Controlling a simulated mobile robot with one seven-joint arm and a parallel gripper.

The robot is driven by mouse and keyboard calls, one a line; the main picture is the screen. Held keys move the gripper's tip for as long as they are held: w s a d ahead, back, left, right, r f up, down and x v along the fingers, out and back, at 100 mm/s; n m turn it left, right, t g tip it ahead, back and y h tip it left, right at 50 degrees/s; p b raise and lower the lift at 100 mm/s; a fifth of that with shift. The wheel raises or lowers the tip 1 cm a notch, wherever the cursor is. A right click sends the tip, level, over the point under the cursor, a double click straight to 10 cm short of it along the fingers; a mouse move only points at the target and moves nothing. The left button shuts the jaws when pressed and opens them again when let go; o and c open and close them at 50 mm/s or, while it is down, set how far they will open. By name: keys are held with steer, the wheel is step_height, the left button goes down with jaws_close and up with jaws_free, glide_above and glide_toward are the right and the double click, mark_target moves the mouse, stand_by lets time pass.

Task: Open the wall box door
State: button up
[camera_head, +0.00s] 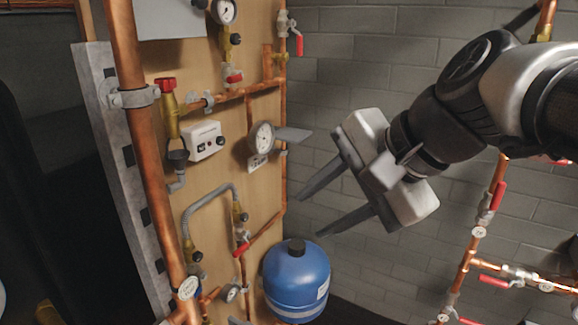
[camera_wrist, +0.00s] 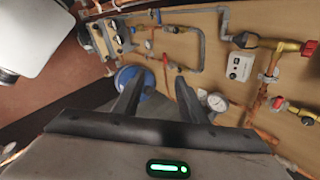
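A light grey flat-fronted box (camera_head: 168,20) is on the wooden panel at the top left of the head view, cut off by the upper edge. It has a small dark knob near its right side and looks shut. A small white control box (camera_head: 205,140) sits lower on the panel and also shows in the wrist view (camera_wrist: 240,67). I cannot tell for certain which is the wall box. My gripper (camera_head: 311,214) is open and empty, in the air right of the panel, below and right of both boxes. Its two spread fingers show in the wrist view (camera_wrist: 158,90).
Copper pipes, valves and a round gauge (camera_head: 262,138) crowd the wooden panel (camera_head: 262,60). A thick copper pipe (camera_head: 138,150) stands in front of its left side. A blue tank (camera_head: 297,284) is below my gripper. More pipes with red handles are at right.

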steer(key=shift+s+d+f+n+h, duration=0.25)
steer(key=shift+s+d+f+n, duration=0.05)
steer(key=shift+f+n, duration=0.2)
steer(key=shift+s+d+f+n+h, duration=0.25)
steer(key=shift+d+f+n+h, duration=0.1)
steer(key=shift+f, duration=0.2)
steer(key=shift+s+d+f+n+h, duration=0.2)
steer(key=shift+s+d+f+n, duration=0.1)
steer(key=shift+f+n, duration=0.2)
steer(key=s+d+f+n+h, duration=0.4)
steer(key=d+f+n, duration=0.2)
steer(key=f+n, duration=0.15)
steer(key=n+t+y+b, duration=0.3)
steer(key=n+y+b, duration=0.5)
steer(key=n+y, duration=0.55)
glide_toward(204, 2)
steer(key=shift+m+t+y, duration=0.4)
steer(key=shift+m+y, duration=0.35)
steer(key=p+x, duration=0.1)
steer(key=x, duration=0.1)
steer(key=f+p+x, duration=0.1)
steer(key=x, duration=0.2)
steer(key=p+x, duration=0.1)
steer(key=x, duration=0.2)
steer(key=shift+w+a+f, duration=0.15)
steer(key=shift+w+f, duration=0.05)
steer(key=shift+f, duration=0.1)
jaws_close()
